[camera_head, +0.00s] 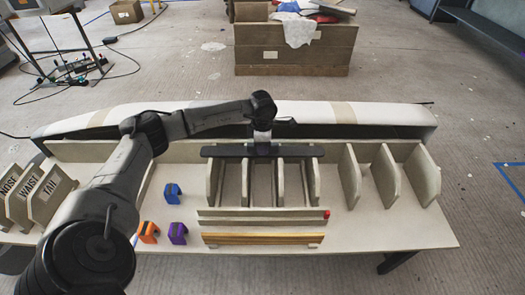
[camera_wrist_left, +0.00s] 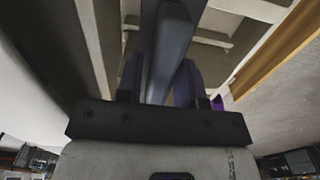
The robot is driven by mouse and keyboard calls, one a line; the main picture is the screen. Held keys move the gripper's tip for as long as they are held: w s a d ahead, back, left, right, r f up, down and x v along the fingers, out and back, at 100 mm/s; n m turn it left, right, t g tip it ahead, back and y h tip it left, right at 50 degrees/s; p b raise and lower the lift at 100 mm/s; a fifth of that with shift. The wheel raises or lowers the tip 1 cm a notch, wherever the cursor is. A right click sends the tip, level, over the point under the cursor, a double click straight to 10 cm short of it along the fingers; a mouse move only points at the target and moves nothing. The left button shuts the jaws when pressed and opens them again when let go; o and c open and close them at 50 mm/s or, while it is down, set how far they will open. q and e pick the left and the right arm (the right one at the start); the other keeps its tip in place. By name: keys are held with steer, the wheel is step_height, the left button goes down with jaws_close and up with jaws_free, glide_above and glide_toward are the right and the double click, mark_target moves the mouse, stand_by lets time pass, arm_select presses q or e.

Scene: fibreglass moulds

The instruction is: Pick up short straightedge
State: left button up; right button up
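A dark straight bar, which looks like the short straightedge (camera_head: 225,151), lies level across the top of the upright ribs in the head view. I cannot tell whether it touches them. My left gripper (camera_head: 263,141) is above the middle of the bar and shut on it. In the left wrist view the dark bar (camera_wrist_left: 166,62) runs between the purple fingers of the left gripper (camera_wrist_left: 160,85), with little gap visible on either side. My right gripper is not in view.
Several pale ribs (camera_head: 384,175) stand on the table (camera_head: 400,232). A pale strip (camera_head: 255,213) and a wooden strip (camera_head: 262,238) lie in front. Blue (camera_head: 173,193), orange (camera_head: 148,232) and purple (camera_head: 177,233) blocks stand left. A long white mould (camera_head: 370,112) runs behind. The table's right front is clear.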

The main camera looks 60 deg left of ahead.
arm_select(q)
jaws_close()
